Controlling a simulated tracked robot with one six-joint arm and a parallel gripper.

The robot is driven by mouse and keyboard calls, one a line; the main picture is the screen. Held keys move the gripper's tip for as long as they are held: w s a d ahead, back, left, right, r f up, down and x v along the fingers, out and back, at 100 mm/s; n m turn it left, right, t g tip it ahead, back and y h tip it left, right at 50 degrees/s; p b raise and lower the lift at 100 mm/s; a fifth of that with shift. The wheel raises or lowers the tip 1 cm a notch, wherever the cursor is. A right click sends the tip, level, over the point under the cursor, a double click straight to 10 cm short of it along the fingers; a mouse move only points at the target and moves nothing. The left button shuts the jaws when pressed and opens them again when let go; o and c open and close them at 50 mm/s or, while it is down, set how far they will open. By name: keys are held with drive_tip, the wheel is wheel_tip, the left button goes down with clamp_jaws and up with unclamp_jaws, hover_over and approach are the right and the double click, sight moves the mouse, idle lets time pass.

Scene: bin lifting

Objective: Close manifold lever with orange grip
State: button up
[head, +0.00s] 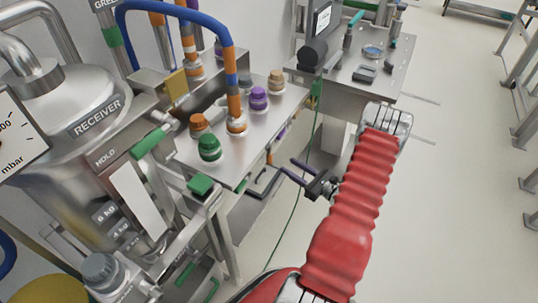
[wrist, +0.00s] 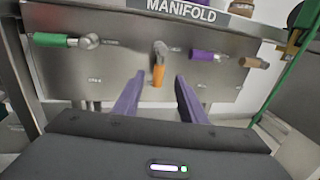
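The manifold (wrist: 120,65) is a steel panel that fills the wrist view. Its orange-grip lever (wrist: 158,76) sits near the middle, with the grip hanging straight down from a metal knuckle. My gripper (wrist: 159,82) is open, with its two purple fingers apart and pointing at the panel. The orange grip appears between the fingertips in the picture; I cannot tell whether either finger touches it. In the head view, my gripper (head: 286,165) is at the manifold's front side, with its fingers spread, and the lever is hard to make out there.
In the wrist view, a green-grip lever (wrist: 50,40) lies sideways at left, with a purple-grip lever (wrist: 209,56) and a tan-grip lever (wrist: 254,62) sideways at right. A green hose (wrist: 287,70) hangs at right. The receiver tank (head: 95,120) stands left; open floor lies right.

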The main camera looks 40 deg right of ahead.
sight(270, 154)
drive_tip(key=w, duration=0.3)
drive_tip(key=w+a, duration=0.1)
drive_tip(key=w, duration=0.7)
drive_tip(key=shift+w+a, duration=0.2)
drive_tip(key=shift+a, duration=0.1)
clamp_jaws()
drive_tip(key=shift+a, duration=0.2)
drive_tip(key=shift+d, duration=0.15)
